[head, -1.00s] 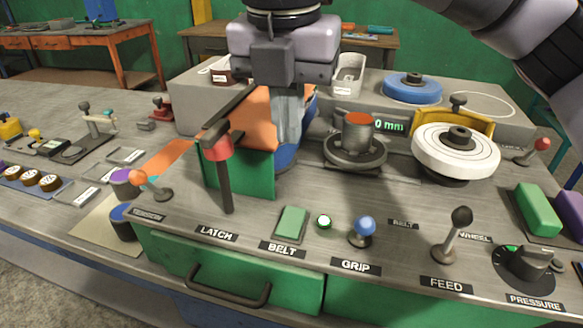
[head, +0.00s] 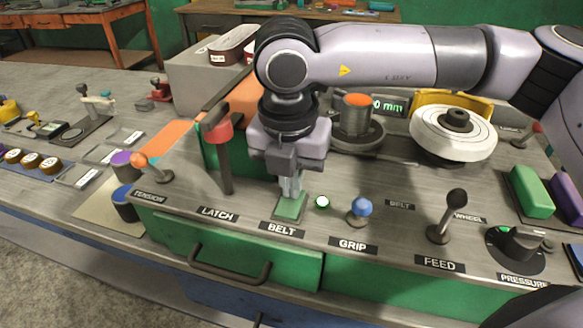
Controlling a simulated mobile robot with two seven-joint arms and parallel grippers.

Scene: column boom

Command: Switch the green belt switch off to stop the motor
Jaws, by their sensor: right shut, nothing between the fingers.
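The green belt switch (head: 290,208) is a flat rectangular rocker on the console, just behind the BELT label (head: 281,229). My right gripper (head: 290,193) points straight down with its shut, empty fingers at the switch. The fingertips cover the switch's rear part; whether they touch it I cannot tell. My left gripper is not in the picture.
The red-topped latch lever (head: 219,140) stands close left of my right gripper. The blue-knobbed grip lever (head: 361,208) and black-knobbed feed lever (head: 447,215) stand to the right. The white wheel (head: 452,134) is behind them.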

